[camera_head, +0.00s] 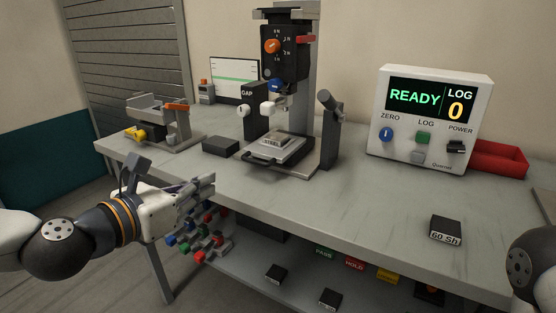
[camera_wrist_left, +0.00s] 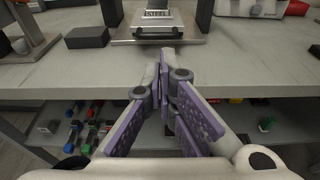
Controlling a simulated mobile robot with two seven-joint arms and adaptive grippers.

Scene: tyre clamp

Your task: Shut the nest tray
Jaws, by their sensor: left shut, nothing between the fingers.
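The nest tray (camera_head: 277,150) is a pale metal tray with a dark front handle (camera_head: 262,161), low at the front of the upright test stand (camera_head: 298,90). It juts forward from the stand over the bench top, and a small metal block sits on it. In the left wrist view the tray (camera_wrist_left: 155,30) shows at the top, straight beyond the fingers. My left gripper (camera_head: 209,182) is shut and empty at the bench's front edge, left of and nearer than the tray, apart from it. My right gripper is out of view; only part of its arm shows at the right edge.
A dark block (camera_head: 220,146) lies left of the stand, and a clamp device (camera_head: 160,122) stands farther left. A white readout box (camera_head: 430,122) reads READY and 0, with a red bin (camera_head: 498,158) behind. A black 60 Sh block (camera_head: 445,230) lies front right. The bench front is mostly clear.

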